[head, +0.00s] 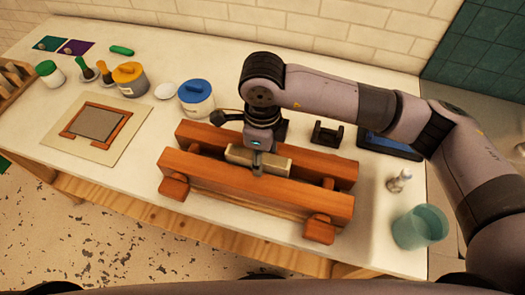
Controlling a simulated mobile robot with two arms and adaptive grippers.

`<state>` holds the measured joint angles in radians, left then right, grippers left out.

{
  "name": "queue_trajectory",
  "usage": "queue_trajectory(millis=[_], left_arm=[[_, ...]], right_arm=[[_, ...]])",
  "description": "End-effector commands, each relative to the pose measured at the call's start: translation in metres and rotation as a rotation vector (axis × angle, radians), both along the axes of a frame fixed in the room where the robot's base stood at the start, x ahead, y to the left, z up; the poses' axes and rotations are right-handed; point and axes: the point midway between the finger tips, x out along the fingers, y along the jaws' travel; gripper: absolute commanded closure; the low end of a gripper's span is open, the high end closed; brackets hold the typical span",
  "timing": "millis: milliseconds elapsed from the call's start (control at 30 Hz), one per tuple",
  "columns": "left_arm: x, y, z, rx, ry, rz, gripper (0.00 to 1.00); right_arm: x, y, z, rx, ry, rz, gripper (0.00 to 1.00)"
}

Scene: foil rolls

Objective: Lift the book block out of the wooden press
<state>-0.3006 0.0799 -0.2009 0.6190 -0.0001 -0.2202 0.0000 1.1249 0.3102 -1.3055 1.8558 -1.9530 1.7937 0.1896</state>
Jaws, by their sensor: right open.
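The wooden press (250,197) stands on the white worktop, two long reddish beams with a gap between them. The book block (279,163), pale beige, sits in the gap near the middle, with its top edge showing and its lower part hidden by the front beam. My right gripper (257,167) points down over the press, its fingers at the book block and partly overlapping it in the picture. It is open. I cannot tell whether a finger touches the block. My left gripper is not in view.
Left of the press are a blue-lidded jar (196,101), a yellow-lidded jar (129,80) and a framed panel on a board (78,139). A black stand (327,134) is behind the press. A teal cup (420,228) stands near the front right edge.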

Motion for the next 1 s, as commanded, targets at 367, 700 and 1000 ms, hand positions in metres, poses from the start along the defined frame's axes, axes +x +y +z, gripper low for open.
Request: queue_trajectory(millis=[367, 700, 1000], left_arm=[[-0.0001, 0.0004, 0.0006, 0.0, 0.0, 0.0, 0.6], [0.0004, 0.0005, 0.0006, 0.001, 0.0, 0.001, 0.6], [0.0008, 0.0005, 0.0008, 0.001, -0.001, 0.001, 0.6]], right_arm=[[-0.0002, 0.0001, -0.0034, 0.0, 0.001, 0.001, 0.54], [-0.0003, 0.0002, -0.0031, 0.0, 0.0, 0.001, 0.77], [-0.0002, 0.0002, -0.0029, 0.0, 0.0, 0.001, 0.97]])
